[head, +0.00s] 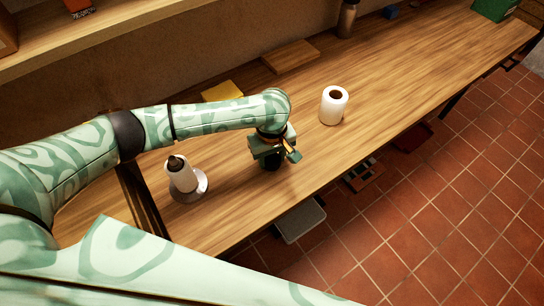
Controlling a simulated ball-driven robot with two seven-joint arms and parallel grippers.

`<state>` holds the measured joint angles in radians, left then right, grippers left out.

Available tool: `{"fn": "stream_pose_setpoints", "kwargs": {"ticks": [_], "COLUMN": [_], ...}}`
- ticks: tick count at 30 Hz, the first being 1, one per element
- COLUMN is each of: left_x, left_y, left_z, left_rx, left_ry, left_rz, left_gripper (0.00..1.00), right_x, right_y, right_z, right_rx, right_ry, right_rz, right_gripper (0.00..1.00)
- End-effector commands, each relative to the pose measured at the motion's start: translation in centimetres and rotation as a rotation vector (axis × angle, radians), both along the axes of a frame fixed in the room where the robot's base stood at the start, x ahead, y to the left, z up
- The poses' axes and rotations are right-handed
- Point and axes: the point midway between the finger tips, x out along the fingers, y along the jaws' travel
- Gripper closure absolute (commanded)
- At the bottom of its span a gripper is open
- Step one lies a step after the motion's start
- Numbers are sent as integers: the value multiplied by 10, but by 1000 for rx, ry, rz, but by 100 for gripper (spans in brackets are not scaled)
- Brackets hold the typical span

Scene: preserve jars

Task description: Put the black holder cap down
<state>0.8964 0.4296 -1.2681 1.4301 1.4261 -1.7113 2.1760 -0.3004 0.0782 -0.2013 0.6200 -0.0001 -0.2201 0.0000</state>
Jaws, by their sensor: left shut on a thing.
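My left gripper (273,152) is over the wooden worktop, pointing down, and is shut on the black holder cap (271,164). The cap shows only as a small dark shape below the fingers, largely hidden by them. I cannot tell whether it touches the worktop. To its left stands a paper towel holder (203,184) with a light round base, a white roll (182,177) on it and a dark rod end on top. A separate white paper roll (334,106) stands upright to the right of the gripper. My right gripper is out of view.
A wooden board (290,56) and a yellow item (222,91) lie toward the wall. A brown bottle (347,18) stands farther back. The worktop (400,85) is clear right of the loose roll. Its front edge is close to the gripper, above the tiled floor.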

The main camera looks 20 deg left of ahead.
Motion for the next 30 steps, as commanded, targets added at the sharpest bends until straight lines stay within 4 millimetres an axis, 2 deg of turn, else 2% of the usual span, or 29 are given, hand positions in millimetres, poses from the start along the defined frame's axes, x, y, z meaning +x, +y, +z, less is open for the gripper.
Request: {"fn": "stream_pose_setpoints", "kwargs": {"ticks": [5,6,8,18,20,30], "left_x": [0,0,0,0,0,0], "left_y": [0,0,0,0,0,0], "left_z": [-1,-2,-2,1,12,93], "left_rx": [1,1,1,-1,0,0], "left_ry": [0,-1,-1,-1,-1,-4], "left_rz": [0,-1,-1,0,0,0], "left_gripper": [85,50,36,36,36,36], "right_x": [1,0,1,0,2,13], "right_y": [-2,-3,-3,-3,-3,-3], "right_z": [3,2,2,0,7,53], "right_rx": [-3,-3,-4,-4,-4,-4], "right_ry": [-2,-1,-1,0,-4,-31], "right_rz": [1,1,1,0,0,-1], "right_gripper": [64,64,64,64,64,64]}}
